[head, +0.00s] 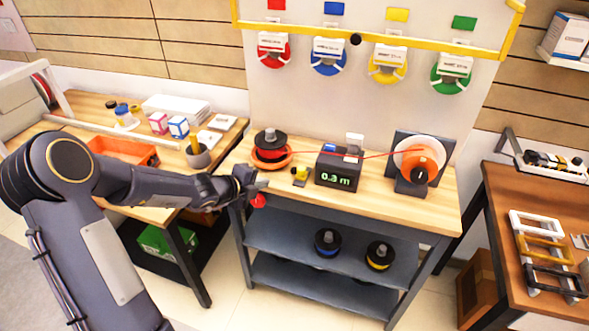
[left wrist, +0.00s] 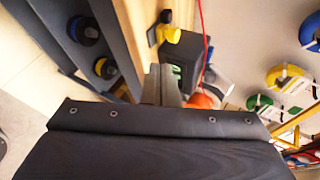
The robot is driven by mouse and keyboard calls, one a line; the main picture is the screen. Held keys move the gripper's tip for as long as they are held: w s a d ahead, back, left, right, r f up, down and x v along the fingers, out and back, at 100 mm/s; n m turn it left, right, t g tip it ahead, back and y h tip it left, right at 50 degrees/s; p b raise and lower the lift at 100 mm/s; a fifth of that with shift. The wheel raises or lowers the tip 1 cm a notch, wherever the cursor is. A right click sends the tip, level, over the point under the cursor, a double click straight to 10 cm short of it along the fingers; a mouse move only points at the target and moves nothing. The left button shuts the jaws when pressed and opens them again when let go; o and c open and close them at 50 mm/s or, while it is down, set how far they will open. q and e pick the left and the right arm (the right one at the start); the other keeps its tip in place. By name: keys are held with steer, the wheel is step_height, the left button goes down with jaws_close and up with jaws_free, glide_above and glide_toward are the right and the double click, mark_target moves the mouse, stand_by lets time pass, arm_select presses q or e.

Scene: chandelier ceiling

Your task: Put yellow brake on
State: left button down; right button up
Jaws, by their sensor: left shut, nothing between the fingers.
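A small yellow and black piece, which looks like the yellow brake (head: 300,175), stands on the wooden bench top (head: 375,200) between the red wire spool (head: 270,146) and the black counter box (head: 337,168). It also shows in the left wrist view (left wrist: 170,33), its yellow part beside the counter box (left wrist: 185,55). My left gripper (head: 262,183) is shut and empty at the bench's front left edge, left of the yellow piece and apart from it. In the left wrist view its grey fingers (left wrist: 160,82) are together. My right gripper is not in view.
A red wire (head: 375,155) runs from the spool across to the orange reel (head: 418,160). A red knob (head: 258,200) sits at the bench edge below my left gripper. Blue and yellow spools (head: 379,256) stand on the shelf below. The bench front right of the counter is clear.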

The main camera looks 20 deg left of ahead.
arm_select(q)
glide_toward(299, 173)
step_height(299, 173, down, 3)
steer(key=w, duration=0.3)
steer(key=w+d, duration=0.1)
steer(key=shift+w+d+p, duration=0.25)
steer(key=shift+d+p, duration=0.1)
steer(key=shift+w+d+f, duration=0.1)
steer(key=shift+w+d, duration=0.05)
steer(key=shift+w, duration=0.15)
